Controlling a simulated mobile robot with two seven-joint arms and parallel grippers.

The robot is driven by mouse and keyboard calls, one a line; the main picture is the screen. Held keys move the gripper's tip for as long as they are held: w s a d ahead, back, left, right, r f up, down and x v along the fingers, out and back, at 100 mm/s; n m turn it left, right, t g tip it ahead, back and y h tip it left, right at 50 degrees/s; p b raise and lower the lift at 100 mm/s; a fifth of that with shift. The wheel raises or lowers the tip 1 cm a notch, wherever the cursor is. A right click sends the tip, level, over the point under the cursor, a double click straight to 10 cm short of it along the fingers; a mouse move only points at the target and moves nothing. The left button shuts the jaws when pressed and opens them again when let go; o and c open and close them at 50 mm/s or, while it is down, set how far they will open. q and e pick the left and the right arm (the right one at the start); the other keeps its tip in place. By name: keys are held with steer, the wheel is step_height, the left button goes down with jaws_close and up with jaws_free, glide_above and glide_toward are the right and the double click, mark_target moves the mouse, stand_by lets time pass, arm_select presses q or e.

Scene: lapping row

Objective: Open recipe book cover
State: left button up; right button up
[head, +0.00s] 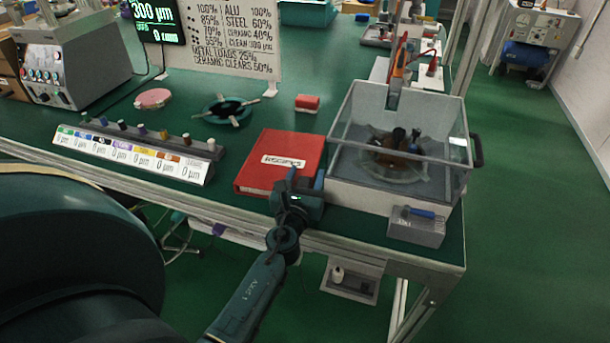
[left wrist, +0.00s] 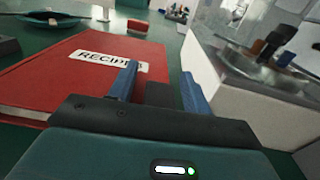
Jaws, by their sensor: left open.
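The red recipe book (head: 290,150) lies closed on the green bench top, its white label facing up. In the left wrist view the book (left wrist: 60,75) fills the left side, with its label partly hidden by a finger. My left gripper (head: 303,180) is at the book's front right corner, beside the right edge. My right gripper is not in view.
A clear-walled box (head: 400,195) with a bowl inside stands close right of the book, leaving a narrow gap. A grey block (head: 416,228) sits before it. A labelled strip rack (head: 135,158) lies to the left. A red small box (head: 307,103) and a dark dish (head: 228,110) are behind.

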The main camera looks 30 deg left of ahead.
arm_select(q)
steer(key=shift+c, duration=0.3)
jaws_close()
steer(key=shift+w+r, duration=0.1)
